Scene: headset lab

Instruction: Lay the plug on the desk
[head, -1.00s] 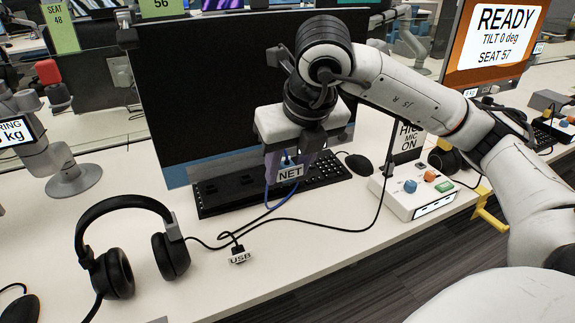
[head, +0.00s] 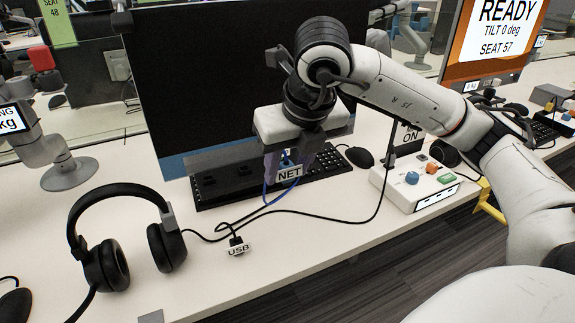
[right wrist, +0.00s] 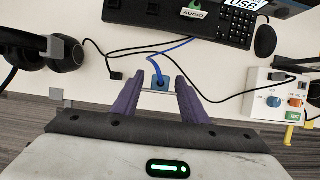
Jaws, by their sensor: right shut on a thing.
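My right gripper (head: 288,164) is shut on the blue plug (right wrist: 160,84), which carries a white NET tag (head: 290,173). In the right wrist view the plug sits between the tips of the two purple fingers (right wrist: 158,90). A blue cable (head: 268,201) runs from it. The gripper hangs in front of the dark monitor and over the keyboard's front edge; the exact gap to the desk (head: 250,275) is hard to judge. A black USB plug (head: 236,240) with a white tag lies on the desk at the front. My left gripper is not in view.
A black headset (head: 120,235) stands at the left. The keyboard (head: 235,183), mouse (head: 359,157) and large monitor (head: 220,80) are behind the gripper. A white control box (head: 415,187) with coloured knobs is at the right. Black cables cross the desk; the front strip is mostly clear.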

